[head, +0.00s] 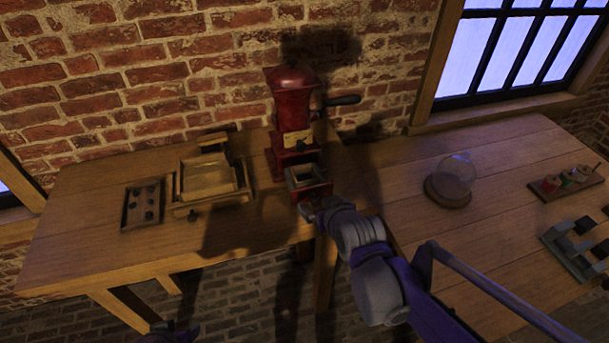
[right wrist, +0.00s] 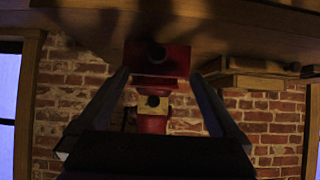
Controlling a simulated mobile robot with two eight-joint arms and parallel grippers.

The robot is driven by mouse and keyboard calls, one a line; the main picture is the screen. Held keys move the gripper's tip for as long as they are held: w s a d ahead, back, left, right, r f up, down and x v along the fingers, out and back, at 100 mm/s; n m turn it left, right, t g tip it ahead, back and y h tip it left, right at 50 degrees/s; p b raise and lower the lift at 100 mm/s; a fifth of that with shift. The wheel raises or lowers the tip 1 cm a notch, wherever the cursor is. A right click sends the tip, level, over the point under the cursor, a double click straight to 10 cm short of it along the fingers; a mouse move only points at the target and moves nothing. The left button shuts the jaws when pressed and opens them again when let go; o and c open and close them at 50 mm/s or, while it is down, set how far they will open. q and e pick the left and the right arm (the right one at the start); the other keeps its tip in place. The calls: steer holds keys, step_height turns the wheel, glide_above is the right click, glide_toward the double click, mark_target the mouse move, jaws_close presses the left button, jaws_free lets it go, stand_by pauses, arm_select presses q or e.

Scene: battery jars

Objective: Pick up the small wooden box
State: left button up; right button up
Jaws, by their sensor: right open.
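A small open-topped wooden box (head: 306,178) with a red front stands at the foot of the red grinder (head: 292,110). It looks like the grinder's pulled-out drawer; whether it is fully separate I cannot tell. My right gripper (head: 312,206) is just in front of it. In the right wrist view, which is upside down, the red box front (right wrist: 175,62) with its dark knob shows between the spread fingers of my right gripper (right wrist: 158,76). The fingers are open and hold nothing. Dark parts of my left arm (head: 170,332) show at the bottom edge; its jaws are unclear.
Left of the grinder are a wooden tray (head: 240,196) and a flat dark tray (head: 143,222). On the right are a glass dome (head: 457,176), a spool rack (head: 549,191) and a grey stand (head: 568,262). A brick wall is behind; the table's front edge is clear.

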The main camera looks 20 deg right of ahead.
mark_target(302, 169)
steer(key=shift+t, duration=0.7)
steer(key=w, duration=0.2)
steer(key=w+r, duration=0.1)
steer(key=w, duration=0.1)
steer(key=shift+w+r, duration=0.2)
steer(key=shift+w, duration=0.1)
steer(key=x, duration=0.4)
steer(key=shift+w+f, duration=0.1)
steer(key=shift+w, duration=0.05)
steer(key=shift+x, duration=2.95)
steer(key=shift+d, duration=0.15)
steer(key=c, duration=1.1)
